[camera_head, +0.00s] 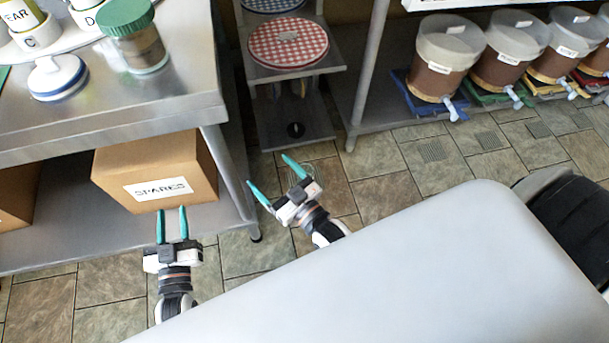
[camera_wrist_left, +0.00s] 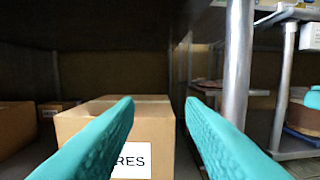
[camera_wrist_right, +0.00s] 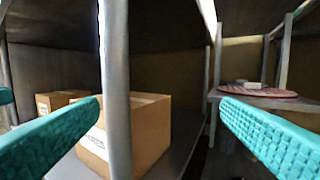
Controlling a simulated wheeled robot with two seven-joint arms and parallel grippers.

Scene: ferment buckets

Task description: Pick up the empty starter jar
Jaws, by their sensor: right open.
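A clear jar (camera_head: 143,52) with a green lid stands on the steel table at the upper left of the head view. Brown shows through its wall, and I cannot tell whether that is contents or background. No other jar is clearly visible. My left gripper (camera_head: 171,209) is open and empty, in front of the lower shelf and below the tabletop. My right gripper (camera_head: 266,169) is open wide and empty, to the right of the table's front leg. Neither gripper touches the jar. The jar is in neither wrist view.
The steel table (camera_head: 180,95) also bears a white, blue-banded lidded piece (camera_head: 58,77) and labelled cups (camera_head: 37,37). A SPARES box (camera_head: 160,165) sits on its lower shelf. A small rack (camera_head: 330,72) holds a red checked disc (camera_head: 289,42). Dispenser buckets (camera_head: 437,75) line the right shelf.

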